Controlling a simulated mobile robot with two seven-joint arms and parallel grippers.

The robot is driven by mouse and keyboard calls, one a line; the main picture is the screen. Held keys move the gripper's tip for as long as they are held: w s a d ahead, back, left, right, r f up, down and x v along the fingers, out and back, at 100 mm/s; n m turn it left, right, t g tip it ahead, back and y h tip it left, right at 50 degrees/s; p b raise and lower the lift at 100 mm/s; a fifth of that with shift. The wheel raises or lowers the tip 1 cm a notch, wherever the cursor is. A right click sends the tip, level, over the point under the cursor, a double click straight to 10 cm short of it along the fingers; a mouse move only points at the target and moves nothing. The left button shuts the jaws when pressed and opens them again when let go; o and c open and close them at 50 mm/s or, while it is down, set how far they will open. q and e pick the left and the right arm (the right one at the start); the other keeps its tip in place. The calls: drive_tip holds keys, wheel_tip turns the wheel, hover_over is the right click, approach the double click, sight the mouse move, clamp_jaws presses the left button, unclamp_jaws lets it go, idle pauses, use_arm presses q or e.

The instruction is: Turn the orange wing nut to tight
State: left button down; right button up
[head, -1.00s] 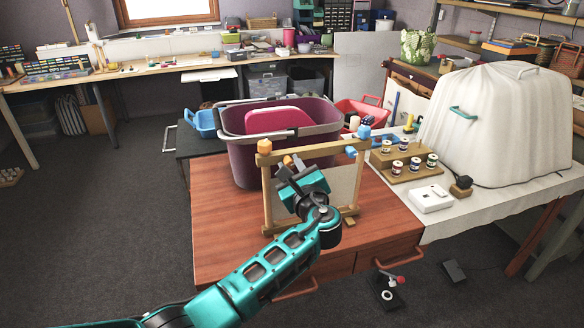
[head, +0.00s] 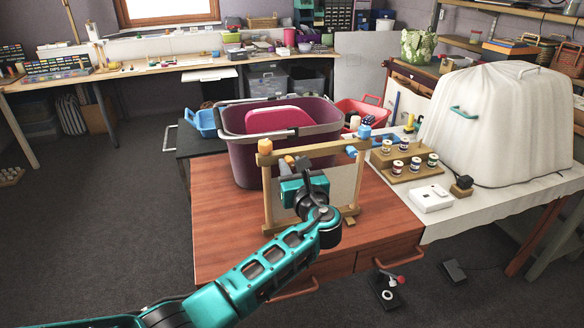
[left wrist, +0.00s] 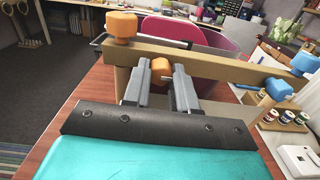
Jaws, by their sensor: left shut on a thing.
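A wooden frame (head: 326,150) stands upright on the red-brown cabinet top. In the left wrist view, the orange wing nut (left wrist: 160,68) sits on the near side of the frame's top bar (left wrist: 205,62). My left gripper (left wrist: 160,74) is shut on it, one grey finger on each side. In the head view the wing nut (head: 290,161) shows just left of my left gripper (head: 301,166), whose wrist hides part of the frame. An orange knob (left wrist: 121,25) tops the frame's left post. My right gripper is not in view.
A purple basket (head: 240,160) stands close behind the frame. Blue knobs (head: 363,132) are at the frame's right end. Thread spools on a wooden stand (head: 408,172) are to the right. The cabinet top (head: 222,215) is clear on the left.

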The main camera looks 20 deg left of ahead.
use_arm(q)
drive_tip(key=c, duration=0.9)
unclamp_jaws()
drive_tip(key=v, duration=1.3)
